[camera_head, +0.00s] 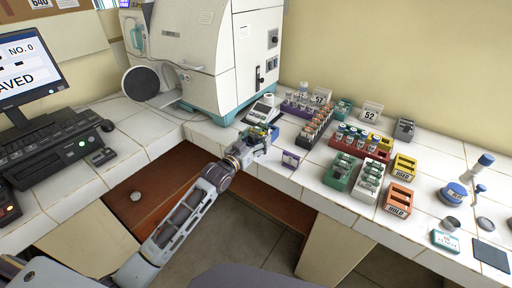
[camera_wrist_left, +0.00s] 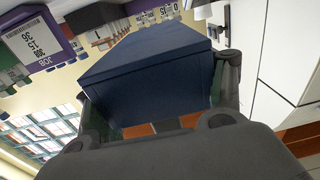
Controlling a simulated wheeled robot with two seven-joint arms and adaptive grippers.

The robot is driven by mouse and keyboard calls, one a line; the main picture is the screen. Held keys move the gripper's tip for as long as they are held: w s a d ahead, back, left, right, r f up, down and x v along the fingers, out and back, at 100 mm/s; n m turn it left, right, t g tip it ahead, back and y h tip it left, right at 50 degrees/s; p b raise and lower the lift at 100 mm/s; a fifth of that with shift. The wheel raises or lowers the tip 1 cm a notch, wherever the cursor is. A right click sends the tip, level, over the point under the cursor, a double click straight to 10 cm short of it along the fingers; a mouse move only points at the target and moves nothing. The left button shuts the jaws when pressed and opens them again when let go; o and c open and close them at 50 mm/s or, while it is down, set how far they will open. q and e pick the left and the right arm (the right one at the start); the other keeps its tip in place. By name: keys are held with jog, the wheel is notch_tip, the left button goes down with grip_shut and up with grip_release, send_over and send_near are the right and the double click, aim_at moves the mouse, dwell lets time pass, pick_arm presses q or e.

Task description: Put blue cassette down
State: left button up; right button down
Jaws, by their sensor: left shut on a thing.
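The blue cassette (camera_wrist_left: 150,68) is a dark blue box that fills the middle of the left wrist view, between the two dark fingers. My left gripper (camera_head: 264,136) is shut on it, near the front edge of the white tiled counter (camera_head: 207,131), below the white machine. In the head view the cassette is small and mostly hidden by the gripper. I cannot tell whether it touches the counter. My right gripper is not in view.
Racks of vials, such as the green rack (camera_head: 339,172) and red rack (camera_head: 345,146), stand further right. The large white machine (camera_head: 215,50) stands behind. Bare counter lies left of the gripper.

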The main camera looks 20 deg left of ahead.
pick_arm(q)
jog(key=shift+h, duration=0.3)
jog(key=w+a+r+b, duration=0.1)
jog(key=w, duration=0.1)
jog(key=w+a+r+b, duration=0.1)
jog(key=w+b, duration=0.1)
jog(key=w+a+r+b, duration=0.1)
jog(key=w+b, duration=0.1)
jog(key=shift+w+a+r+b, duration=0.35)
jog(key=shift+w+a+r, duration=0.15)
jog(key=shift+w, duration=0.1)
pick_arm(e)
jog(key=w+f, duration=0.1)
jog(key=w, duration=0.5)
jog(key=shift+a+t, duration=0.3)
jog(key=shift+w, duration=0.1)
pick_arm(q)
jog(key=shift+f, duration=0.1)
notch_tip(320, 180, down, 5)
jog(key=shift+r+b, duration=0.1)
jog(key=shift+b, duration=0.35)
jog(key=shift+f, duration=0.6)
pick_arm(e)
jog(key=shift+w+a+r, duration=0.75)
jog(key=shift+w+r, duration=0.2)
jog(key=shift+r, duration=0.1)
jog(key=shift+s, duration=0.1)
